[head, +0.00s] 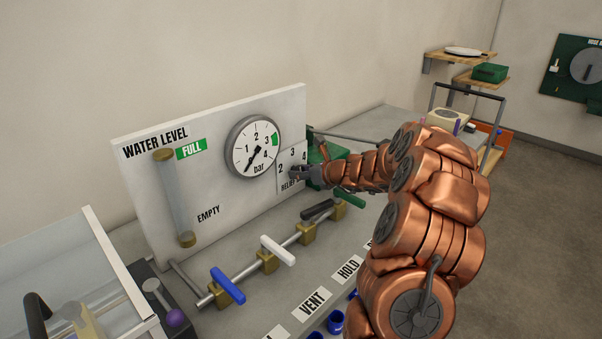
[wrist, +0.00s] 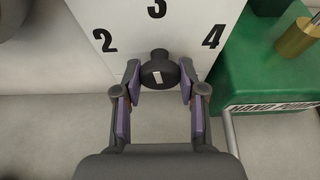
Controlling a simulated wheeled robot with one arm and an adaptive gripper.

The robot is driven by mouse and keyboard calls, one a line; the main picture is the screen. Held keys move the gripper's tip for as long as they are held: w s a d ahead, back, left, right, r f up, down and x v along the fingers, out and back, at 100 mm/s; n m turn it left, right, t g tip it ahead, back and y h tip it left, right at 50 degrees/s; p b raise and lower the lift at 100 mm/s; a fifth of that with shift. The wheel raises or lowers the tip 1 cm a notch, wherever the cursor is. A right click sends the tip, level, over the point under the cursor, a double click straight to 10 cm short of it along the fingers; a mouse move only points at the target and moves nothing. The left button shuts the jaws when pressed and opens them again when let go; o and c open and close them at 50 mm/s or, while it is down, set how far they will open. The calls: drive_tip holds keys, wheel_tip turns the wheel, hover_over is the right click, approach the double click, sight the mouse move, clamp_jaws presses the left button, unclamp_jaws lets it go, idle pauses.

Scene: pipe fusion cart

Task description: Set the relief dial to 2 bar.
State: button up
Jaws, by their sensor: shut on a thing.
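The relief dial's dark round knob (wrist: 160,74) is on the white relief panel (wrist: 180,30), below the numbers 2, 3 and 4. A short white mark on its face is close to upright, leaning slightly; I cannot tell exactly which value it gives. My gripper (wrist: 160,85) has one finger on each side of the knob and is shut on it. In the head view my gripper (head: 300,173) reaches the relief panel (head: 293,157) from the right and hides the knob and part of the "RELIEF" label.
A pressure gauge (head: 253,147) is just left of the relief panel, and a water level tube (head: 175,198) further left. A pipe with blue, white, dark and green valve handles (head: 278,250) runs below. A green hand pump (wrist: 265,75) stands close on the right.

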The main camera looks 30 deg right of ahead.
drive_tip(key=shift+f+b, duration=0.2)
drive_tip(key=shift+b, duration=0.4)
drive_tip(key=n+t+h+b, duration=0.1)
drive_tip(key=n+h+b, duration=0.1)
drive_tip(key=b, duration=0.7)
drive_tip(key=n+t+h+b, duration=0.1)
drive_tip(key=n+h+b, duration=0.1)
drive_tip(key=n+b, duration=0.3)
drive_tip(key=shift+a+f+b, duration=0.1)
drive_tip(key=shift+a+b, duration=0.05)
drive_tip(key=shift+b, duration=2.05)
drive_tip(key=shift+n, duration=0.3)
drive_tip(key=o, duration=1.1)
drive_tip(key=shift+r, duration=0.2)
drive_tip(key=shift+o, duration=0.2)
